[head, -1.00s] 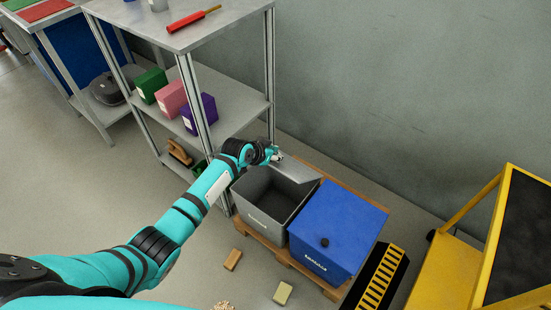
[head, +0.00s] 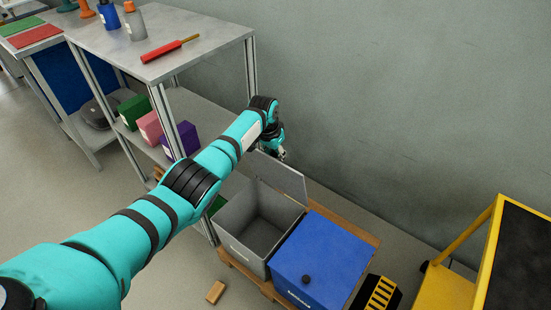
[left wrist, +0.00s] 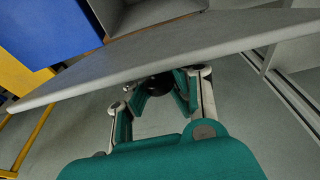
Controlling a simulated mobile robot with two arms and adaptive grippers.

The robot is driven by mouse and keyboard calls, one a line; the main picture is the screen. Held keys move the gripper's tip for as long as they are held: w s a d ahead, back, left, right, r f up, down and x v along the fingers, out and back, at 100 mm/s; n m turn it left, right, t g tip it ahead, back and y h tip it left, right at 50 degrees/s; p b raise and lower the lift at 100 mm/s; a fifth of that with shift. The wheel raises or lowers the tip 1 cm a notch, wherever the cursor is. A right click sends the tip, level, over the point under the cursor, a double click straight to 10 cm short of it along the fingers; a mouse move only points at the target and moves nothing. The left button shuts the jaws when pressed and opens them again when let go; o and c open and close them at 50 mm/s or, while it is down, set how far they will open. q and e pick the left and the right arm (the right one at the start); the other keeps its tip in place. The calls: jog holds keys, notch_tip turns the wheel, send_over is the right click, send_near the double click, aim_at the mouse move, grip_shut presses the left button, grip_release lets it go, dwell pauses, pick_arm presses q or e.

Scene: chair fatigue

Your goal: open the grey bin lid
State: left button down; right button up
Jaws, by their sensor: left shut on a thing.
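The grey bin (head: 237,246) stands on a wooden pallet beside the shelf, and I can see into its open top. Its grey lid (head: 283,176) stands raised at the bin's back edge. My left gripper (head: 281,154) is at the lid's upper part, partly hidden by my arm in the head view. In the left wrist view, the lid (left wrist: 215,42) is a broad grey slab across the picture. There the gripper (left wrist: 158,88) is shut on the lid's black knob (left wrist: 159,86). My right gripper is not in view.
A blue bin (head: 325,255) with a closed lid stands right beside the grey bin. The metal shelf (head: 215,60) is close on the left, and the wall is behind. A yellow cart (head: 455,285) stands at the right. A wooden block (head: 215,292) lies on the floor.

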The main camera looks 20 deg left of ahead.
pick_arm(q)
jog(key=shift+w+r, duration=0.6)
jog(key=shift+w, duration=0.05)
jog(key=c, duration=1.3)
grip_release()
jog(key=shift+s+r, duration=0.1)
jog(key=shift+s, duration=0.1)
jog(key=shift+o, duration=1)
jog(key=shift+f, duration=0.2)
jog(key=v, duration=1.2)
jog(key=shift+d, duration=0.1)
